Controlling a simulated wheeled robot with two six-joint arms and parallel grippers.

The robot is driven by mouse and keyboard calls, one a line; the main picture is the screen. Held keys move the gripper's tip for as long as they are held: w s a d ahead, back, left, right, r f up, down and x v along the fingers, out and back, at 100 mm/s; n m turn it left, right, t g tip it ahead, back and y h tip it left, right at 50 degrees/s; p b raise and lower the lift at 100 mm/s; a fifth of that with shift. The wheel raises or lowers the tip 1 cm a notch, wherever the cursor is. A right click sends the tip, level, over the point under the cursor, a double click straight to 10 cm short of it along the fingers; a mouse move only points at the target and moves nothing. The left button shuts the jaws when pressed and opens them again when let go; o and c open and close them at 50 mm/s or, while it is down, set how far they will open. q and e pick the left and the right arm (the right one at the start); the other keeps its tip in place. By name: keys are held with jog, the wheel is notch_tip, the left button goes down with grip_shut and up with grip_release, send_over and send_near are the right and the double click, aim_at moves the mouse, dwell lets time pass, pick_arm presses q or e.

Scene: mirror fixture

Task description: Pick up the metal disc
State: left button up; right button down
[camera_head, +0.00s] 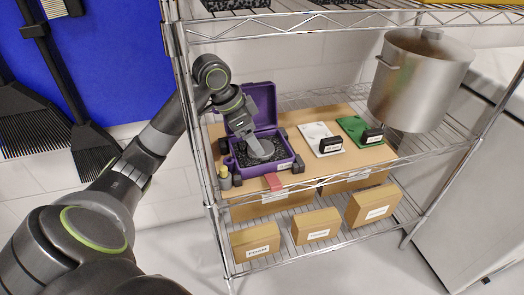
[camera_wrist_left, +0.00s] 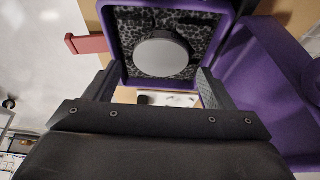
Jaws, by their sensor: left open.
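The metal disc (camera_wrist_left: 160,55) is a round grey piece lying on the speckled dark foam inside an open purple case (camera_wrist_left: 224,22). In the head view the disc (camera_head: 264,153) is partly hidden by my gripper. The case (camera_head: 271,94) stands on the shelf with its lid raised at the back. My left gripper (camera_wrist_left: 156,88) is open and empty, its two fingers spread wider than the disc in the wrist view. In the head view my left gripper (camera_head: 254,137) reaches down into the case, close to the disc; whether it touches cannot be told. My right gripper is not in view.
A red tab (camera_head: 274,182) sticks out at the case's front. White (camera_head: 318,133) and green (camera_head: 355,129) plates with black labelled blocks lie to the right. A large steel pot (camera_head: 420,80) stands farther right. Cardboard boxes (camera_head: 317,225) fill the lower shelf. Wire shelf posts stand close to my arm.

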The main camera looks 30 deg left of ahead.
pick_arm(q)
jog(key=shift+b+x, duration=0.35)
jog(key=shift+x, duration=1.4)
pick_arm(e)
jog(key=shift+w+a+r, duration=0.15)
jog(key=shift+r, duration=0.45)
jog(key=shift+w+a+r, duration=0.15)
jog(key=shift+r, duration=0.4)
pick_arm(q)
jog(key=shift+c, duration=0.2)
jog(key=c, duration=0.8)
jog(key=shift+r, duration=0.1)
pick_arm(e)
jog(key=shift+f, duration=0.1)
